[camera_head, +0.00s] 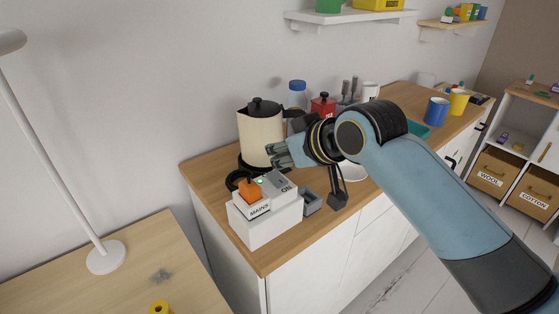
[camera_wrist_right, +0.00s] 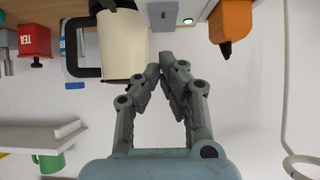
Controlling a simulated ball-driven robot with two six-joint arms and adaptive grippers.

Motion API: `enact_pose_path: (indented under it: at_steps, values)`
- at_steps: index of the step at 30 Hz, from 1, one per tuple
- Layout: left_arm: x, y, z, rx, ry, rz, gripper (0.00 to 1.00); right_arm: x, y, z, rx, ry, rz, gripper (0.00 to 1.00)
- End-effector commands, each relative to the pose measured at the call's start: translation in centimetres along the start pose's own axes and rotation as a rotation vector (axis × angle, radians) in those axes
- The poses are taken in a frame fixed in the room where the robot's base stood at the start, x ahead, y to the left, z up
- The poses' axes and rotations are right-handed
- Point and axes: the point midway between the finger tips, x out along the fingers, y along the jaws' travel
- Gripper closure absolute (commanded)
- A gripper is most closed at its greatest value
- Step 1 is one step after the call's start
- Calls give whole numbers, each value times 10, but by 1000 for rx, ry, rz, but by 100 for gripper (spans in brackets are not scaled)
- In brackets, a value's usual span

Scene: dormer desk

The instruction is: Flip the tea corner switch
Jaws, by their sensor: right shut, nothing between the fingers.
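A white switch box (camera_head: 268,226) stands at the near left end of the wooden counter. The orange switch (camera_wrist_right: 232,18) and green light (camera_wrist_right: 202,41) also show in the right wrist view. My right gripper (camera_head: 276,154) is shut and empty, just above and behind the box, in front of the cream kettle (camera_head: 259,137). Its fingertips (camera_wrist_right: 170,60) appear apart from the switches. My left gripper is out of view.
The kettle, also in the wrist view (camera_wrist_right: 122,46), is close to my fingers. A red tea canister (camera_head: 322,106) and a blue-capped bottle (camera_head: 297,93) stand behind. A lamp (camera_head: 104,257) stands on the left desk.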

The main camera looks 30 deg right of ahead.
Motion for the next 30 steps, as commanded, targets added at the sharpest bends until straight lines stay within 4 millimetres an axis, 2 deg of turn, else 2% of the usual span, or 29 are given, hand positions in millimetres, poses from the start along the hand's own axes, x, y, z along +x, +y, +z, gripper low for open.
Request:
enact_pose_path:
  at_steps: [7, 18, 21, 30]
  values:
    - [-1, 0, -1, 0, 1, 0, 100, 15, 0, 17, 0, 0, 0, 100]
    - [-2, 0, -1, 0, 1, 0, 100, 17, 0, 18, 0, 0, 0, 100]
    - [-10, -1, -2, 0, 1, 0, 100, 22, 0, 18, 1, -2, -1, 100]
    - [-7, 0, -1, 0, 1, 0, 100, 21, 0, 20, 0, 0, 0, 100]
